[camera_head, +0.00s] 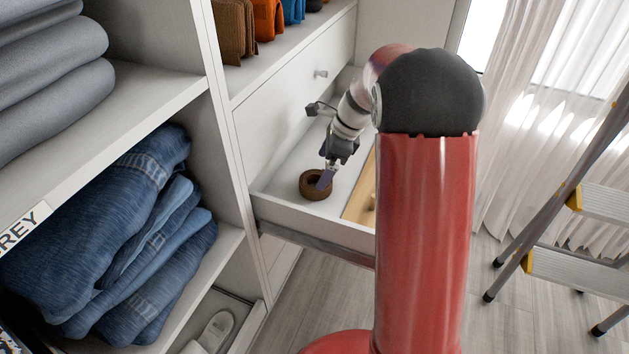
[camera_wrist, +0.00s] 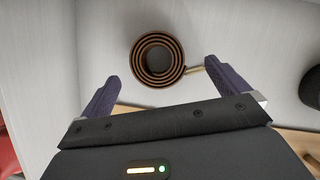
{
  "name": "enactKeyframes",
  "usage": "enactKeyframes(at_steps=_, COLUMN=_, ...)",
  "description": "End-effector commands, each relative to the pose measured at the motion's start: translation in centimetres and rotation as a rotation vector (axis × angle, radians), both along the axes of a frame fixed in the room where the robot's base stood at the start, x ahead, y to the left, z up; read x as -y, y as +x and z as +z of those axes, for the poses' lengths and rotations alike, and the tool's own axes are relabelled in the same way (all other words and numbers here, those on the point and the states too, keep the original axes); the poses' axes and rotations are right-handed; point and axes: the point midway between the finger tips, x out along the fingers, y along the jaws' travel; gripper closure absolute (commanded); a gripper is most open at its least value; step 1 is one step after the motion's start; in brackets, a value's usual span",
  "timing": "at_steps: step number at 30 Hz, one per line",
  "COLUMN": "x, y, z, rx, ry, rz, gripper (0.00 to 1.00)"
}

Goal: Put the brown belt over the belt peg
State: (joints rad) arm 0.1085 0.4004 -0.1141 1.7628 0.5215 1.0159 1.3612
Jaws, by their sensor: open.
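The brown belt (camera_head: 314,186) is rolled into a coil and lies in the open white drawer, near its front left corner. In the wrist view the coiled belt (camera_wrist: 157,60) shows from above, with its loose end and a light metal piece at its right side. My gripper (camera_head: 325,178) is low over the drawer, right at the belt. In the wrist view my gripper (camera_wrist: 160,75) is open, with one finger on each side of the coil and clear gaps between. I cannot make out a belt peg in either view.
The open drawer's front wall (camera_head: 310,222) and a wooden divider (camera_head: 361,188) border the belt's space. Folded jeans (camera_head: 120,240) and grey clothes (camera_head: 50,75) fill shelves at left. Bags (camera_head: 268,18) stand above the drawer. A stepladder (camera_head: 570,200) stands at right. A dark object (camera_wrist: 310,88) edges the wrist view.

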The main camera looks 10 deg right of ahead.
Motion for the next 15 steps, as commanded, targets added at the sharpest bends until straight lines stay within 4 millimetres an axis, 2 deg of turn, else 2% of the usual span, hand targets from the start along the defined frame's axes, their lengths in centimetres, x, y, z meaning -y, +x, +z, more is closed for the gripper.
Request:
enactKeyframes(at_steps=5, x=-0.7, y=0.0, z=-1.6, rx=-0.001, ry=-0.001, rz=0.003, gripper=0.00)
enactKeyframes(at_steps=12, x=-2.0, y=0.1, z=-4.9, rx=-0.002, ry=0.000, rz=0.004, gripper=0.00)
enactKeyframes(at_steps=15, x=-2.3, y=0.2, z=-5.5, rx=0.000, ry=-0.001, rz=0.004, gripper=0.00)
